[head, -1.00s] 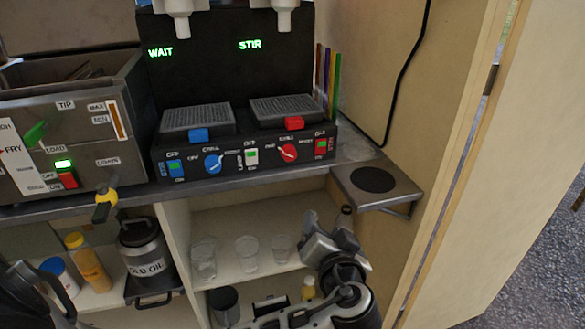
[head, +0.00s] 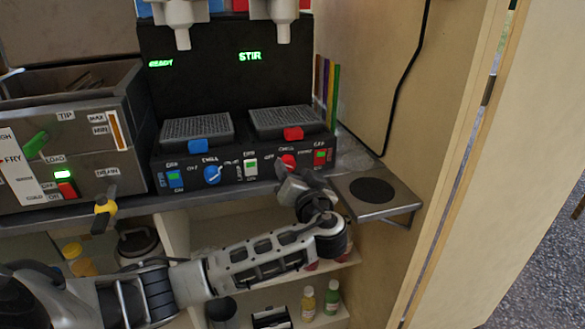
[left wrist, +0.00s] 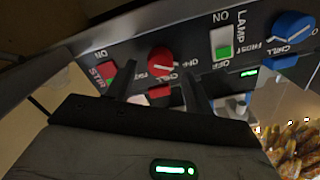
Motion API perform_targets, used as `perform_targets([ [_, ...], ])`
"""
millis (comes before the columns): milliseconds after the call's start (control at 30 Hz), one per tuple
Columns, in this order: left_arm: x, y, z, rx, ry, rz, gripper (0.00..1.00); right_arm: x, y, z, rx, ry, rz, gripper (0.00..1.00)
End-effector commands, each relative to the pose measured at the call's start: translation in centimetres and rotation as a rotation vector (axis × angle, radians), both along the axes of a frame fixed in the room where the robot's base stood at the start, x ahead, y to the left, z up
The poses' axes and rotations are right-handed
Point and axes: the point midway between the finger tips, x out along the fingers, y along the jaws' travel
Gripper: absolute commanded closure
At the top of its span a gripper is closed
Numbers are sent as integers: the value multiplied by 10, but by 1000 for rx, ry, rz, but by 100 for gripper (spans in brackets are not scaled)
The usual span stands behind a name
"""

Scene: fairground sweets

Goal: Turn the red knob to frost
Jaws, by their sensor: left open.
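The red knob (head: 288,160) is on the front panel of the black two-nozzle machine, at the right of the panel. In the left wrist view the red knob (left wrist: 160,60) shows between and beyond my fingers, with CHILL and FROST lettering near it. My left gripper (head: 285,177) is just below and in front of the knob in the head view. The left gripper (left wrist: 157,77) is open, its two fingers pointing at the panel on either side of the knob. I cannot tell whether they touch it. The right gripper is not in view.
A blue knob (head: 212,174), a white switch (head: 250,167) and a red switch (head: 320,157) sit on the same panel. A metal side shelf (head: 372,208) with a dark disc juts out at right. A steel fryer (head: 85,150) stands at left.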

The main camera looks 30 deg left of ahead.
Motion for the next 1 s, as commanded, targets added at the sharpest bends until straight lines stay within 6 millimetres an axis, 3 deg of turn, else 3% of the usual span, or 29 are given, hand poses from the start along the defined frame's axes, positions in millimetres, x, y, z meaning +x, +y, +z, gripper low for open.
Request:
perform_targets([
  [133, 9, 10, 0, 2, 0, 0, 48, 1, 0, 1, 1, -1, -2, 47],
  [467, 11, 13, 0, -1, 1, -2, 48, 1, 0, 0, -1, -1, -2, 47],
  [633, 11, 12, 0, -1, 1, -2, 89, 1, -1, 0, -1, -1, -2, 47],
  [1000, 11, 12, 0, 25, 31, 0, 92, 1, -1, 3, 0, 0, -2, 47],
])
